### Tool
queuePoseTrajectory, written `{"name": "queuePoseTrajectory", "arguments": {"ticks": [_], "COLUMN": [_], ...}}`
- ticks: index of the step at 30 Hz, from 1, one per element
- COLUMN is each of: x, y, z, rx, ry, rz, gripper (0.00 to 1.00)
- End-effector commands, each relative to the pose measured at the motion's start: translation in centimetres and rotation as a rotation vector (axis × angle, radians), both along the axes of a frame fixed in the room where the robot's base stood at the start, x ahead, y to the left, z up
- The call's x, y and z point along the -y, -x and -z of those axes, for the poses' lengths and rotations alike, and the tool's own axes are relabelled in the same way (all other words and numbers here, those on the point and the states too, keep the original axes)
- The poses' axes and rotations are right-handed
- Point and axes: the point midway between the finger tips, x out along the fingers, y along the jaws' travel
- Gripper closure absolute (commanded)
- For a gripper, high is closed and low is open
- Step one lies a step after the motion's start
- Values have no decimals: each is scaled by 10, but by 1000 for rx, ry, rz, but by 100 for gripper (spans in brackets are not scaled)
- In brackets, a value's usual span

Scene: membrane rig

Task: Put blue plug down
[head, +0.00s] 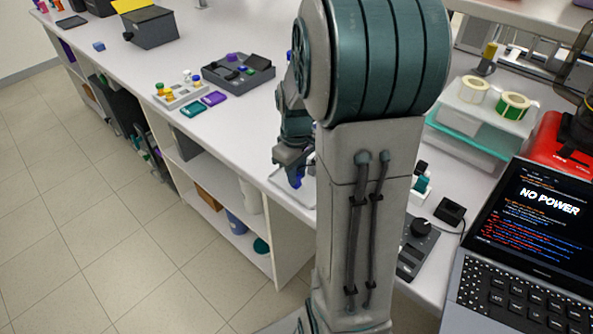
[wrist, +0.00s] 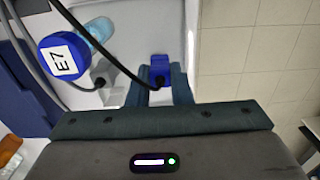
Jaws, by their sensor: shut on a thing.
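My gripper (head: 292,165) is beside the dark teal and grey arm in the head view, low over the front edge of the white bench. In the wrist view my gripper (wrist: 161,82) has its two teal fingers shut on the blue plug (wrist: 159,66), with a black cable running near it. The plug (head: 296,178) also shows as a small blue patch under the gripper in the head view. A pale tray (head: 293,196) lies below it, partly hidden by my arm. I cannot tell whether the plug touches the surface.
In the wrist view a round blue cap marked E7 (wrist: 62,58) and a grey connector (wrist: 103,73) are left of the plug. In the head view a laptop reading NO POWER (head: 545,205) and a control box with a knob (head: 420,235) stand right. Open floor lies left.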

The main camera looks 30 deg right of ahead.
Motion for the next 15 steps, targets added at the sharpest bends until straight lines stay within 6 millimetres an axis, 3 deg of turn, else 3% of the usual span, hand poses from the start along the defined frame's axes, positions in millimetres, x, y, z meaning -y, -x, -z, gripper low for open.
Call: {"name": "queuePoseTrajectory", "arguments": {"ticks": [6, 7, 9, 15], "x": [0, 0, 0, 0], "y": [0, 0, 0, 0], "z": [5, 4, 3, 3], "rx": [0, 0, 0, 0], "ry": [0, 0, 0, 0], "rz": [0, 0, 0, 0], "gripper": [100, 73, 59, 59]}}
